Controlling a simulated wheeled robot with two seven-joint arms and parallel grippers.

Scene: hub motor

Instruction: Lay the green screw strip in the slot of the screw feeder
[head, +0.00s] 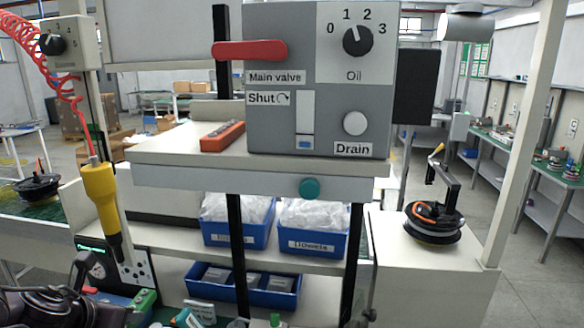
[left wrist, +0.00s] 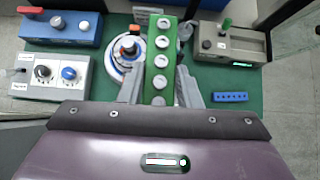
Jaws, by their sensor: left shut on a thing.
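The green screw strip (left wrist: 160,66) stands out in the left wrist view as a long green bar with several round grey screw heads in a row. My left gripper (left wrist: 161,88) is shut on it, with one grey finger along each side. The strip points away from the wrist, above the green mat. A beige-grey box (left wrist: 228,44) with a dark knob, a green knob and a lit green strip stands at the upper right; it may be the screw feeder, but I cannot make out its slot. In the head view my left gripper (head: 76,285) is at the lower left, dark and partly cut off.
A blue strip (left wrist: 230,97) lies on the green mat (left wrist: 245,110). A blue box (left wrist: 62,30) and a grey knob box (left wrist: 48,76) are at left. A yellow screwdriver (head: 101,195) hangs above the bench.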

